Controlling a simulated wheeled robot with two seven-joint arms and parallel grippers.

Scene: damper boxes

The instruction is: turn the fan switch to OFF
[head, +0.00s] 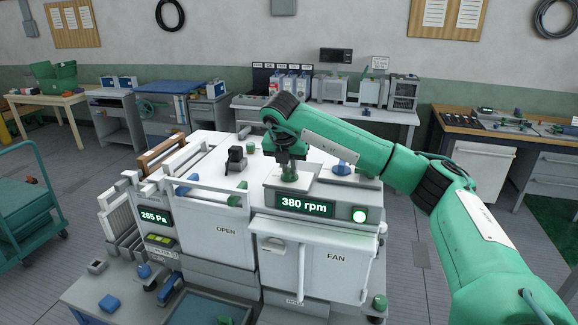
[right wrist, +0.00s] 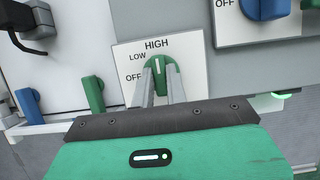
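The fan switch is a green knob (right wrist: 158,66) with a white mark, on a white plate (right wrist: 127,58) lettered OFF, LOW and HIGH. Its mark points up towards HIGH. My right gripper (right wrist: 160,78) has its two grey fingers on either side of the knob's grip, with no clear gap showing. In the head view my right gripper (head: 288,155) points down onto the plate on top of the fan box, largely hiding the knob. The fan box (head: 336,257) has a display (head: 305,205) reading 380 rpm and a lit green lamp (head: 359,215). My left gripper is not in view.
A blue knob (head: 341,168) on another plate stands right of the fan switch.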

